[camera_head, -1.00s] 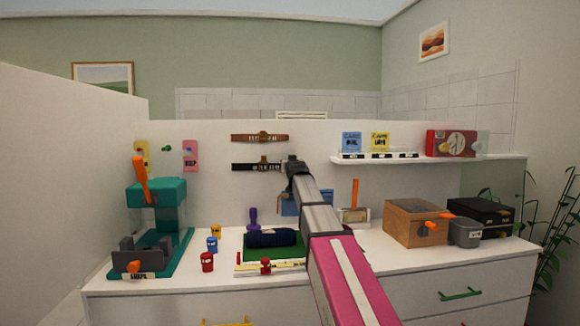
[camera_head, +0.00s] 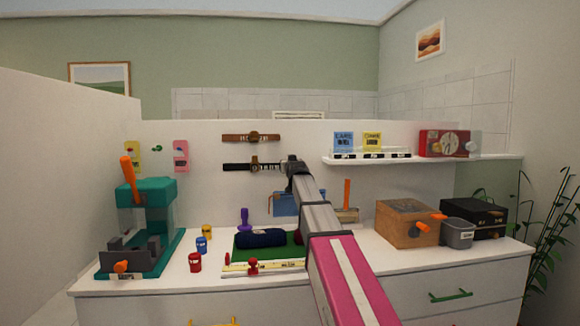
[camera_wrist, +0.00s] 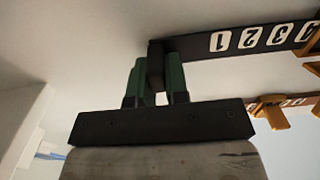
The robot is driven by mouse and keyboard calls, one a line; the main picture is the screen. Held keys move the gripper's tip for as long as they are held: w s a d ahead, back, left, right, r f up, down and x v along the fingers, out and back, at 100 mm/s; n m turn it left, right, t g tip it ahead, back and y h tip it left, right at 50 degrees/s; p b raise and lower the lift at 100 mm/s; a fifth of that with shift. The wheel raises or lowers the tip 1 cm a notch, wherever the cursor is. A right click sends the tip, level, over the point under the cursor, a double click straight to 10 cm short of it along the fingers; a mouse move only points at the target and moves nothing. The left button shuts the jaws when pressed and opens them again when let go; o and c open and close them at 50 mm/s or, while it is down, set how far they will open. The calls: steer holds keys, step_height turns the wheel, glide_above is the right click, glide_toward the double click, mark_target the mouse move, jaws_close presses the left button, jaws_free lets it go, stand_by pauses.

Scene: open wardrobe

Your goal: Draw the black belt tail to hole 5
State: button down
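The black belt (camera_head: 236,167) lies level on the white back panel, with its brass buckle (camera_head: 254,163) near its middle. In the wrist view, the black belt's strap (camera_wrist: 198,43) shows white numbers 1, 2, 3 and a partly cut-off 4, with 1 closest to my gripper. The buckle (camera_wrist: 313,42) is cut by the right edge beside the 4. My gripper (camera_wrist: 156,72), with green fingers, is shut on the dark end tab of the tail (camera_wrist: 156,55). In the head view my gripper (camera_head: 291,166) is at the belt's right end.
A brown belt (camera_head: 235,138) hangs just above the black one; it shows in the wrist view (camera_wrist: 285,105). A white shelf (camera_head: 375,160) with cards is to the right. A green mat (camera_head: 290,253) with a dark roll is on the counter below.

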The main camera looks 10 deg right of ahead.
steer(key=c, duration=1.1)
jaws_free()
steer(key=s, duration=1.1)
